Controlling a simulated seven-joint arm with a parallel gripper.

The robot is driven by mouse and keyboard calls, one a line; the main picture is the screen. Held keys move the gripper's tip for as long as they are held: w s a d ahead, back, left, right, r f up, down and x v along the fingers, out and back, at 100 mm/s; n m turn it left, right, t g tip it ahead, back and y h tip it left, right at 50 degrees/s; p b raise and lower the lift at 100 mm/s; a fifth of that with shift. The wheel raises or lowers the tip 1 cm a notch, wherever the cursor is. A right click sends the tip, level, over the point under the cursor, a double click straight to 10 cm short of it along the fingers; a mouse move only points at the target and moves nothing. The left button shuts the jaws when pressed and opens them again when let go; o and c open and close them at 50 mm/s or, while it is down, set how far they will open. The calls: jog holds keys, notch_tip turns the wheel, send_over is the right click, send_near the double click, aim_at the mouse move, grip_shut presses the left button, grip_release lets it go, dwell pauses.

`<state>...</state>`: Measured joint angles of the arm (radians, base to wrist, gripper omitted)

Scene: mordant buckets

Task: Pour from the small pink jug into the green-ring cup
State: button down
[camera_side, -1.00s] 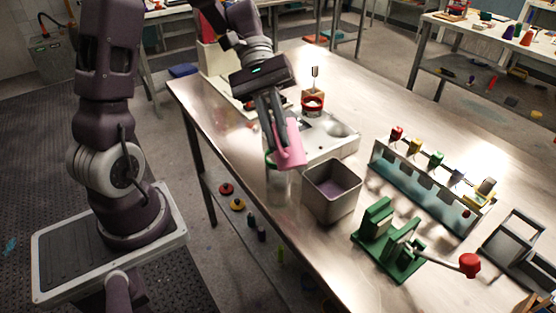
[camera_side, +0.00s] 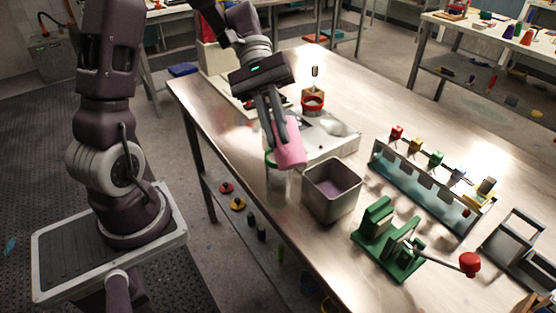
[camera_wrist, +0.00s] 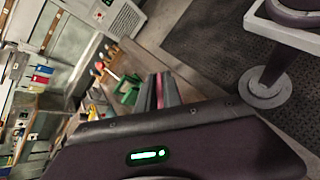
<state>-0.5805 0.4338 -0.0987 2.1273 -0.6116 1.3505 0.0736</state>
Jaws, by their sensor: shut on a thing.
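The small pink jug (camera_side: 289,146) is tilted in my gripper (camera_side: 277,128), above the table's near-left edge. My gripper is shut on it. The jug also shows as a pink strip between the fingers in the wrist view (camera_wrist: 159,91). The green-ring cup (camera_side: 278,186) is clear and stands upright on the table just below the jug. Part of its green rim is hidden behind the jug and fingers. I cannot see the jug's mouth or any liquid passing into the cup.
A square grey metal bucket (camera_side: 331,191) stands close to the right of the cup. A green clamp with a red-knobbed lever (camera_side: 391,236) is in front. A rack with coloured tags (camera_side: 425,185) is at right.

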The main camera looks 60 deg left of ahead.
jog(key=shift+a+h, duration=0.15)
jog(key=shift+h, duration=0.15)
dwell(0.6)
